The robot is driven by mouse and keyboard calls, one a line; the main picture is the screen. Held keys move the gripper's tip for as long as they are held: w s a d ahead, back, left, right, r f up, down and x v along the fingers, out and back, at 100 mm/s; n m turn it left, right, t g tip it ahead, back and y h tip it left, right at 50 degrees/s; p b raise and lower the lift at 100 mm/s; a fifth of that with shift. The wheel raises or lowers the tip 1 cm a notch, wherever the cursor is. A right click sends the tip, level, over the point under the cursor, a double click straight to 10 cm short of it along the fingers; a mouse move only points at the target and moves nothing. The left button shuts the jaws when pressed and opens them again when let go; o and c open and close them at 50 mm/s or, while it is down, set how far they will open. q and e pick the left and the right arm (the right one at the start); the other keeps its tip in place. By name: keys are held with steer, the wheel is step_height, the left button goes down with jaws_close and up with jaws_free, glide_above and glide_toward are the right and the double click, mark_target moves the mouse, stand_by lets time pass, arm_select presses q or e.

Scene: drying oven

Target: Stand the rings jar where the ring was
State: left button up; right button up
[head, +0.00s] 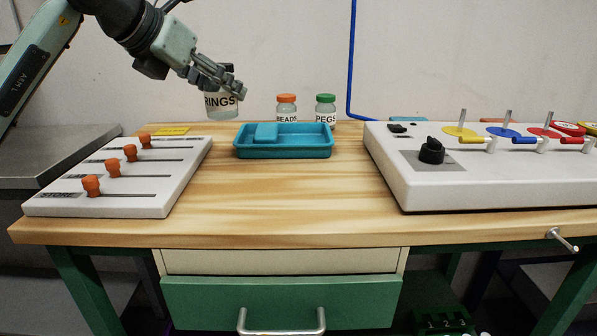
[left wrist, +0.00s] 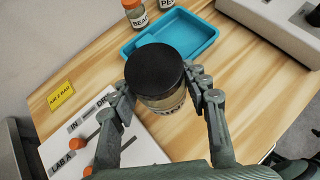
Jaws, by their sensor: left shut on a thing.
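The rings jar (head: 221,102), clear with a black lid and a "RINGS" label, is in my left gripper (head: 230,86). The gripper is shut around it near the lid, with a finger on each side in the left wrist view (left wrist: 164,95). The jar is roughly upright and appears held above the table, left of the teal tray. Its black lid (left wrist: 155,70) hides part of its body in the left wrist view. I cannot make out a loose ring or the spot where one was. My right gripper is not in view.
The teal tray (head: 240,151) stands mid-table, with a beads jar (head: 286,108) and a pegs jar (head: 325,108) behind it. A white slider board (head: 130,190) is at left, a yellow card (head: 172,131) behind it. A white panel (head: 480,185) with pegs and levers fills the right. The front middle is clear.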

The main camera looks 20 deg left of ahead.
arm_select(q)
steer(key=d+f, duration=0.2)
steer(key=d, duration=0.1)
steer(key=s+d+f, duration=0.1)
steer(key=d+f, duration=0.1)
steer(key=d, duration=0.2)
steer(key=s+d+f, duration=0.1)
steer(key=d+f, duration=0.1)
steer(key=d, duration=0.2)
steer(key=shift+d+f, duration=0.15)
steer(key=shift+f, duration=0.2)
steer(key=shift+s+f, duration=0.1)
steer(key=shift+f, duration=0.45)
step_height(320, 180, down, 3)
steer(key=shift+f, duration=0.1)
steer(key=o, duration=1.2)
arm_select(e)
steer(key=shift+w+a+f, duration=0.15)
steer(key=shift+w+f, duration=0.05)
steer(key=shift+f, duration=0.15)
